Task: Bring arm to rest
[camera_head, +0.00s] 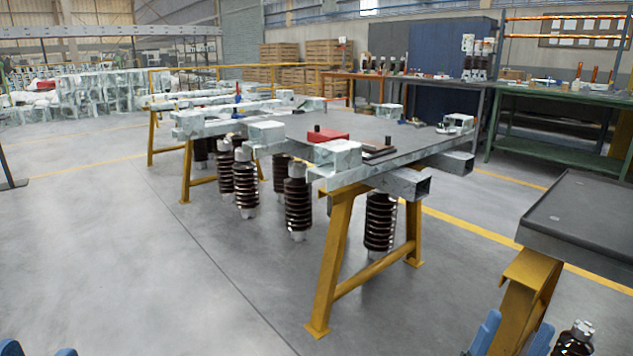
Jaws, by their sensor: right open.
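My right gripper (514,338) is at the bottom edge, right of the middle. Two small blue tips at the bottom left corner look like my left gripper (38,352). It is mostly cut off by the frame, so its jaw state is unclear. Most of both arms is out of view.
A grey-topped table (590,215) on a yellow leg (527,290) stands close at the right. Ahead, yellow trestles (335,255) carry metal frames with brown insulators (298,205) hanging below. A green workbench (550,96) is behind. Floor (130,270) at left is clear.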

